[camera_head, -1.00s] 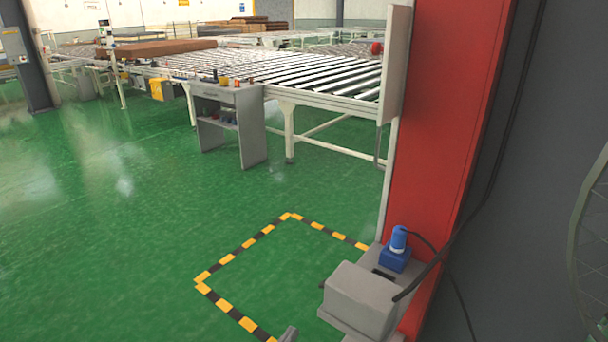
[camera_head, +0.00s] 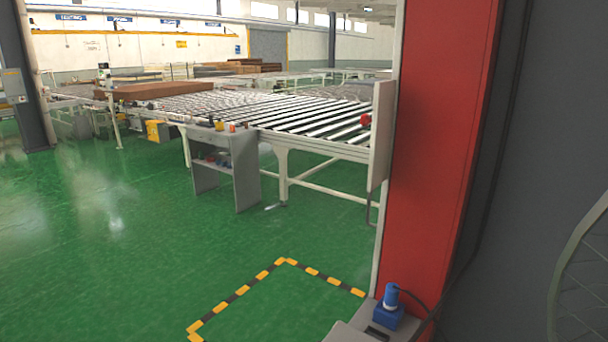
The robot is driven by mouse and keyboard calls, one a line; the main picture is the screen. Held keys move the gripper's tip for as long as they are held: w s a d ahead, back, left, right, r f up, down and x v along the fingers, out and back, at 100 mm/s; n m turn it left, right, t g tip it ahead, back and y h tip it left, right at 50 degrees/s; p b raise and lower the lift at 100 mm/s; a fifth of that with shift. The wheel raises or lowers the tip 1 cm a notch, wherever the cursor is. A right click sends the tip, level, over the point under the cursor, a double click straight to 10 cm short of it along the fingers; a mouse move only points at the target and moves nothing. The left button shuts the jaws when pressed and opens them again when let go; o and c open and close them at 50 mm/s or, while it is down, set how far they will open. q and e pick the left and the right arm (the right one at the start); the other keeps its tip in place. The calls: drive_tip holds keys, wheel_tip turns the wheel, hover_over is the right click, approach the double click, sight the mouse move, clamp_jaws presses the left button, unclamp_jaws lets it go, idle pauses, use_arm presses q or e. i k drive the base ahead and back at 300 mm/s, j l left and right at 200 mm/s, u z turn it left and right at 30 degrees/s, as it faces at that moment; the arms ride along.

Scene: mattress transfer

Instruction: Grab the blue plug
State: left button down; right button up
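The blue plug (camera_head: 391,297) stands upright in a blue socket (camera_head: 388,317) on a grey box (camera_head: 352,333) at the bottom right. A black cable runs from the plug to the right. The box's lower part is cut off by the bottom edge of the view. Neither of my grippers shows in this view.
A red column (camera_head: 436,150) rises behind the plug, with a dark grey wall (camera_head: 540,130) to its right. A long roller conveyor (camera_head: 300,125) and a grey shelf stand (camera_head: 228,165) are farther back. Green floor (camera_head: 120,235) with a striped marking (camera_head: 285,262) lies open at left.

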sight(391, 296)
drive_tip(key=z, duration=0.6)
drive_tip(key=i+j+z, duration=0.15)
drive_tip(key=z, duration=0.15)
drive_tip(key=i+j+z, duration=0.1)
drive_tip(key=j+z, duration=0.15)
drive_tip(key=j, duration=0.2)
drive_tip(key=i+j+z, duration=0.1)
drive_tip(key=j+z, duration=0.45)
drive_tip(key=i+j, duration=0.05)
drive_tip(key=j, duration=0.05)
